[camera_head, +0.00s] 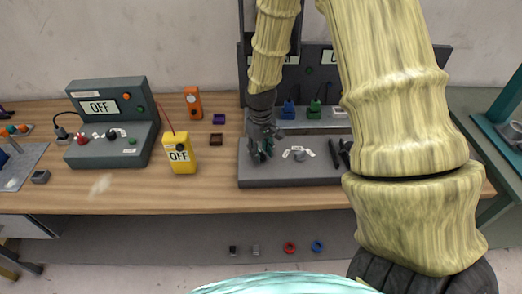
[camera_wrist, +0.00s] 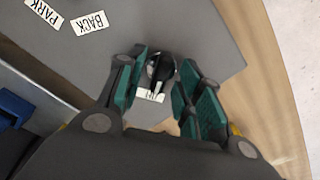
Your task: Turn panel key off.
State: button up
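A dark key-like knob (camera_wrist: 161,67) stands on the grey panel (camera_wrist: 215,45), seen in the wrist view beyond and between my gripper's fingertips. Its turn position is hard to read. A white label (camera_wrist: 150,95) lies beside it, its text partly hidden and unreadable. My gripper (camera_wrist: 160,82) has its green-padded fingers apart, with a gap on both sides of the knob. In the head view my gripper (camera_head: 262,152) points down at the left part of the grey panel (camera_head: 290,175) and hides the knob there.
PARK (camera_wrist: 45,11) and BACK (camera_wrist: 90,22) labels lie on the panel. The wooden table front is clear.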

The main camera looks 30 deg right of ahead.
aim_at(261, 152)
notch_tip(261, 152, up, 12)
dwell(0.7)
jog(key=shift+a+f, duration=0.1)
dwell(0.5)
